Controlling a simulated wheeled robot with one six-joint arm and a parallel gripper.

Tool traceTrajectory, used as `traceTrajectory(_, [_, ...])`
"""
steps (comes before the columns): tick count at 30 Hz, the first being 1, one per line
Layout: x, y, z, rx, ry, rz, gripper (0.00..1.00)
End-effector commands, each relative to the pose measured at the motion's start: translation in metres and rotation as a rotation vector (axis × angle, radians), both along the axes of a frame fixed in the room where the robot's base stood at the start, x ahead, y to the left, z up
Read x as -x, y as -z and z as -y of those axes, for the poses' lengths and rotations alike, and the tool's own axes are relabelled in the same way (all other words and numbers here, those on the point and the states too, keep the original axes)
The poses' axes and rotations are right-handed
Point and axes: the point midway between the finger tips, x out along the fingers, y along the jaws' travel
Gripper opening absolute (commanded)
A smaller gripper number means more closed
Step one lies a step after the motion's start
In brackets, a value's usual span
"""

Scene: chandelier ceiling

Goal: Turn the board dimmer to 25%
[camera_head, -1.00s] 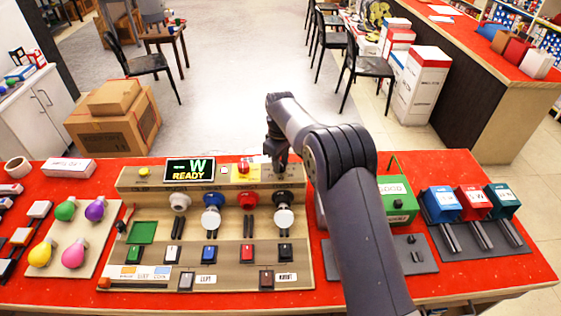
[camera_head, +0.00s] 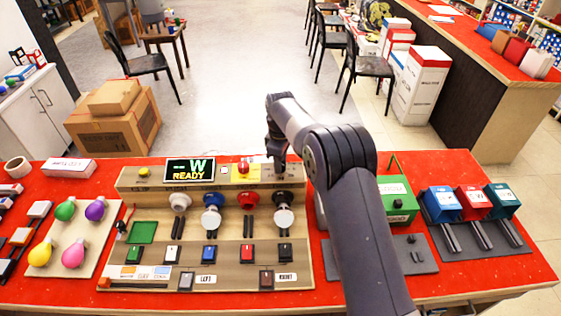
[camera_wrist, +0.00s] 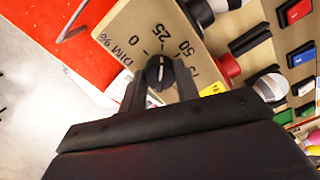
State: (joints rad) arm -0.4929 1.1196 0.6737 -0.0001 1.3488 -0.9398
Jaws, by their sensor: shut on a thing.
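The board (camera_head: 215,225) is a tan panel on the red table. Its dimmer knob (camera_wrist: 158,73) is small, black and round, with a white pointer line, beside a "DIM %" scale marked 0, 25, 50 and 75. In the wrist view the pointer looks aimed up, roughly toward the 25 mark; the exact angle is hard to read. My gripper (camera_wrist: 160,88) has one finger on each side of the knob and is shut on it. In the head view my gripper (camera_head: 281,160) is at the board's back right corner and hides the knob. The board's screen (camera_head: 190,170) reads "-- W READY".
A red button (camera_head: 243,169) is just left of my gripper. A green device (camera_head: 397,200) stands to the right. Loose coloured bulbs lie on a tray (camera_head: 52,240) at left.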

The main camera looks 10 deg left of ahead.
Motion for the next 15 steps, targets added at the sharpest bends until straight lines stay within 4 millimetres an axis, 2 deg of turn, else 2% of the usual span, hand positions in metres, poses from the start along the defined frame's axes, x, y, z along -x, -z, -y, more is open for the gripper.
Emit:
traceTrajectory(2, [-0.0007, -0.0015, -0.0007, -0.003, 0.0, 0.003, 0.07])
traceTrajectory(3, [-0.0008, -0.0015, -0.0007, -0.003, 0.0, 0.003, 0.33])
traceTrajectory(10, [-0.0004, -0.0008, -0.0004, -0.002, 0.001, 0.002, 0.51])
traceTrajectory(15, [-0.0002, -0.0004, -0.0002, -0.001, 0.001, 0.001, 0.52])
